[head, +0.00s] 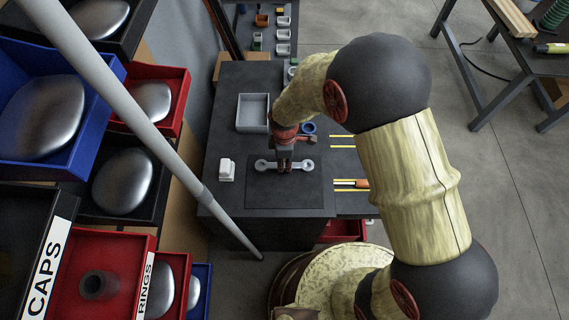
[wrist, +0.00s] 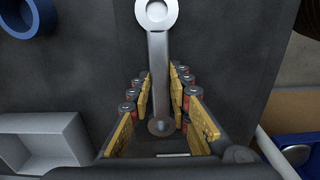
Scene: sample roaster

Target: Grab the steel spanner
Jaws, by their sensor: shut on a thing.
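The steel spanner (head: 265,165) is a grey bar with a ring at each end. In the head view it lies crosswise at the dark mat's (head: 285,195) far edge. My gripper (head: 284,162) comes down over its middle, hiding part of the shank. In the wrist view the spanner (wrist: 158,60) runs lengthwise between the yellow-padded fingers of my gripper (wrist: 158,82), one ring beyond the tips and the other end back between the pads. The gripper is shut on the spanner. Whether the spanner is clear of the surface I cannot tell.
A grey tray (head: 254,127) stands behind and left of the spanner, a white block (head: 226,170) at left. A blue ring (head: 309,127) lies behind, beside my wrist. Yellow-edged slots (head: 343,148) are at right. A slanting pole (head: 150,125) and stacked bins (head: 120,268) crowd the left.

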